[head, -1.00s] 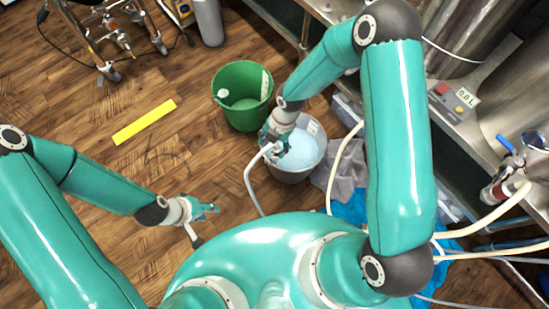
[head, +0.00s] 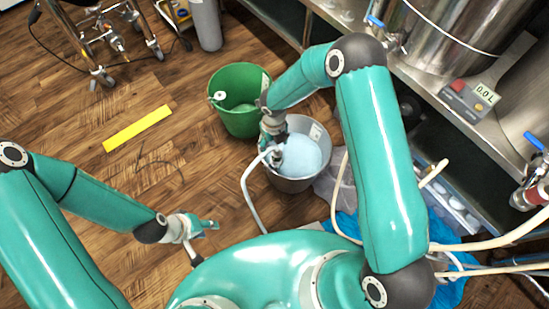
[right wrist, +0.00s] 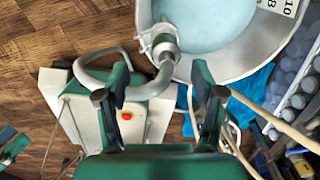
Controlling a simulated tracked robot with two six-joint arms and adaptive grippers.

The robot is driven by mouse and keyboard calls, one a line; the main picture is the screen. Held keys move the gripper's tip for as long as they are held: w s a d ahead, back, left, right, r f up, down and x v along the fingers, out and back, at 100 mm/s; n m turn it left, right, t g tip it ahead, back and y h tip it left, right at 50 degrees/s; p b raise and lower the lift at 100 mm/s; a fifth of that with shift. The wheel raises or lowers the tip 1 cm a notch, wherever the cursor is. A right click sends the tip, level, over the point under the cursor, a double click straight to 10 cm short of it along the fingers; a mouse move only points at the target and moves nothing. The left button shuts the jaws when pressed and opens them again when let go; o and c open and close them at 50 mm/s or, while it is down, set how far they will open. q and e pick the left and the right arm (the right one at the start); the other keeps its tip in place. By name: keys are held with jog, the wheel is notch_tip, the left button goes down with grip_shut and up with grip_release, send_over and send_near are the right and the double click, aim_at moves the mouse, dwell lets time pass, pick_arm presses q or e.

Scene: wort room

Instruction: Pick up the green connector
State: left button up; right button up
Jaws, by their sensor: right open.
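I cannot make out a green connector in either view. A grey hose (head: 247,190) rises from the floor to the rim of a grey bucket (head: 291,184). In the right wrist view the hose (right wrist: 163,76) ends in a grey metal coupling (right wrist: 164,44) at the bucket's rim. My right gripper (head: 272,148) is at the bucket's left rim, partly hiding the hose end. In the right wrist view this gripper (right wrist: 160,88) is open, with the hose running up between its fingers, apart from both. My left gripper (head: 212,226) is low at left, away from the buckets; its fingers are too small to judge.
The grey bucket holds pale blue liquid (head: 300,155). A green bucket (head: 240,121) stands just behind it. A yellow strip (head: 137,128) lies on the open wooden floor at left. Steel tanks (head: 450,35) stand on a bench at right. Cream hoses (head: 490,243) run at lower right.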

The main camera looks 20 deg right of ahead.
notch_tip(320, 180, down, 2)
jog(key=shift+f, duration=0.2)
jog(key=f+b, duration=0.1)
jog(key=f, duration=0.2)
jog(key=d+f+b, duration=0.1)
jog(key=f, duration=0.1)
jog(key=shift+s+b, duration=0.25)
jog(key=shift+b, duration=0.1)
jog(key=shift+a, duration=0.1)
grip_shut()
notch_tip(320, 180, up, 20)
jog(key=p, duration=0.6)
jog(key=shift+r+p, duration=0.15)
jog(key=shift+p, duration=0.25)
notch_tip(320, 180, up, 4)
jog(key=p, duration=0.4)
send_over(277, 155)
jog(key=w, duration=0.1)
jog(key=shift+r, duration=0.1)
